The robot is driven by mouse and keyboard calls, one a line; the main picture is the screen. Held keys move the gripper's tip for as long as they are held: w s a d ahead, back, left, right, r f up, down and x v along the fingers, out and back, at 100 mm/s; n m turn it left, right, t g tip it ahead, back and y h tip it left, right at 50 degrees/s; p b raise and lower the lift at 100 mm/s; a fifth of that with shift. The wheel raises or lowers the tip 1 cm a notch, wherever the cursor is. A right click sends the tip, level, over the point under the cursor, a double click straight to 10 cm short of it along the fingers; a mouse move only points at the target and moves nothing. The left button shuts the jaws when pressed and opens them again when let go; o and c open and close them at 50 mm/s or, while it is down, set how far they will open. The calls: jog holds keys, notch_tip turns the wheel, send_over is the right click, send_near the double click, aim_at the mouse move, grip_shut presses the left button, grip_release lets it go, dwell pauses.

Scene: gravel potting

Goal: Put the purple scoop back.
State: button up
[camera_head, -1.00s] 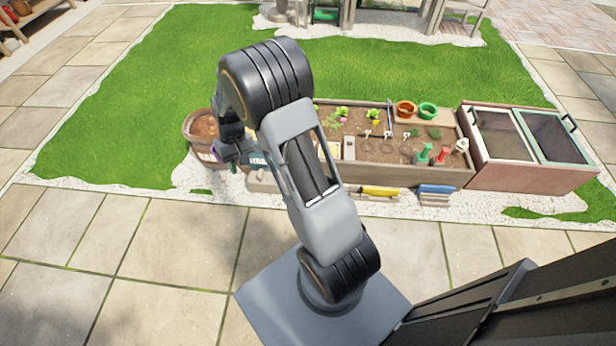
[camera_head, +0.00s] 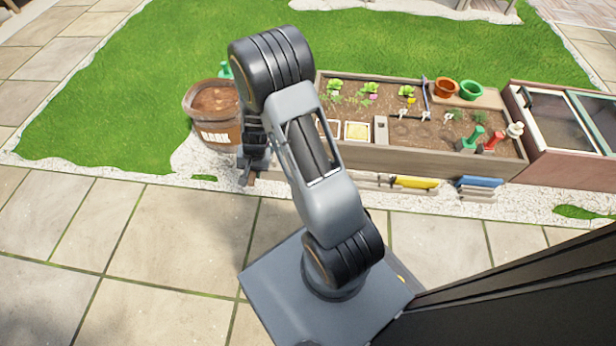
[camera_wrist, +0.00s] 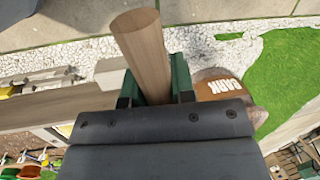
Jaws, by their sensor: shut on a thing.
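My gripper (camera_head: 248,174) is low beside the bark tub, left of the planter. In the wrist view my gripper (camera_wrist: 155,90) is shut on a round wooden handle (camera_wrist: 143,45), whose end points up in the picture. The rest of this tool is hidden behind the gripper body, and no purple shows now. A wooden rack (camera_head: 370,180) runs along the planter's front, partly hidden by my arm. A yellow piece (camera_head: 415,183) and a blue piece (camera_head: 480,182) are on the front supports.
The bark tub (camera_head: 222,135) stands close to my gripper, with a green object (camera_head: 225,70) behind it. The planter (camera_head: 440,158) holds seedlings and small tools; an orange pot (camera_head: 446,88) and a green pot (camera_head: 471,90) stand at its back. The front paving (camera_head: 170,240) is clear.

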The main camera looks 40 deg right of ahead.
jog(key=s+d+f+m+t+h+b, duration=0.1)
jog(key=s+d+f+m+b, duration=0.15)
jog(key=f, duration=0.35)
jog(key=s+d+f+m+t+h+b, duration=0.1)
jog(key=s+d+f+m, duration=0.1)
jog(key=d+f+m, duration=0.35)
jog(key=w+d+f+n+p, duration=0.1)
jog(key=w+d+f+p, duration=0.1)
jog(key=w+d+f, duration=0.2)
jog(key=w+d+f+n+p, duration=0.1)
jog(key=w+d+f, duration=0.3)
jog(key=f, duration=0.6)
jog(key=shift+d+p, duration=0.8)
jog(key=shift+d, duration=0.45)
jog(key=shift+f, duration=0.15)
jog(key=shift+f, duration=0.15)
jog(key=o, duration=0.9)
jog(key=shift+c, duration=0.2)
